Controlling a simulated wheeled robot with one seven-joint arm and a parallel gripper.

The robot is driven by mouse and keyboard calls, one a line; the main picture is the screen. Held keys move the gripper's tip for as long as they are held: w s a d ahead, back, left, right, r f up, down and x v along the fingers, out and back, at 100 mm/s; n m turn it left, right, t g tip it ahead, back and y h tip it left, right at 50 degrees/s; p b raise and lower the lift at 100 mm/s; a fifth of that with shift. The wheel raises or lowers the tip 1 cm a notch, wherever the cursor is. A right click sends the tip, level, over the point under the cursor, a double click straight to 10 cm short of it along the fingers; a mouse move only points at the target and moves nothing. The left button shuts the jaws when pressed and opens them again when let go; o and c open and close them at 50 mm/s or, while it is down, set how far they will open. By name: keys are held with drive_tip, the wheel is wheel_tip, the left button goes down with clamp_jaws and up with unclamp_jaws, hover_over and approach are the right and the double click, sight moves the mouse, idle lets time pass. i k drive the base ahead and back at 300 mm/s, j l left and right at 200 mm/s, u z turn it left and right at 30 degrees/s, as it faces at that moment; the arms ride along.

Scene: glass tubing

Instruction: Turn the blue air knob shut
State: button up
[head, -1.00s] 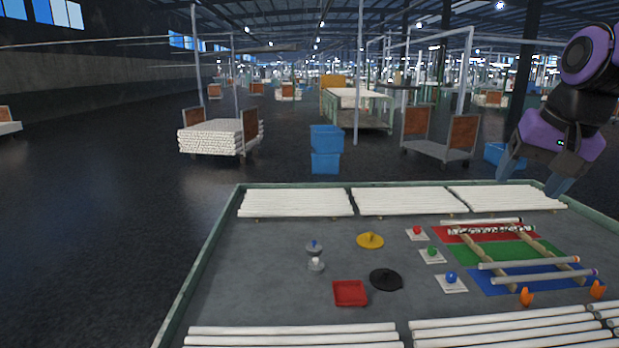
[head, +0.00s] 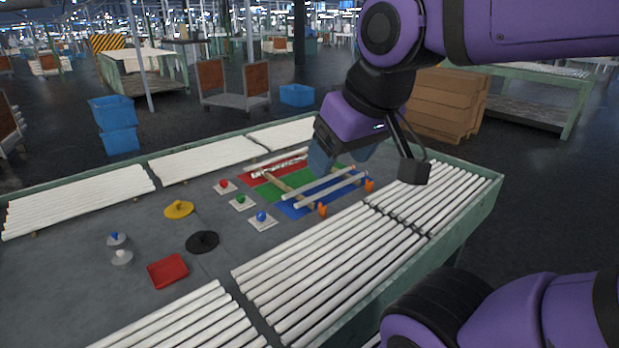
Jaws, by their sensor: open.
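A small knob with a blue top on a round grey base (head: 115,239) stands on the left part of the grey table. A similar knob with a white top (head: 122,257) stands just in front of it. The setting of the blue knob is too small to tell. My gripper (head: 341,160) is open and empty, fingers pointing down, above the coloured mats on the right side of the table, far from the blue knob. The mats are partly hidden behind it.
Red (head: 224,186), green (head: 241,202) and blue (head: 262,217) buttons sit on white plates. A yellow disc (head: 179,209), a black disc (head: 202,242) and a red tray (head: 168,271) lie near the knobs. White tubes (head: 310,265) line the table's edges. Tubes rest on wooden rails over the mats.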

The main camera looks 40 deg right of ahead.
sight(261, 215)
drive_tip(key=l+z, duration=0.15)
drive_tip(key=l, duration=0.45)
drive_tip(key=i+l+z, duration=0.1)
drive_tip(key=l, duration=0.5)
drive_tip(key=i+l+z, duration=0.15)
drive_tip(key=l, duration=0.45)
drive_tip(key=k+l, duration=0.05)
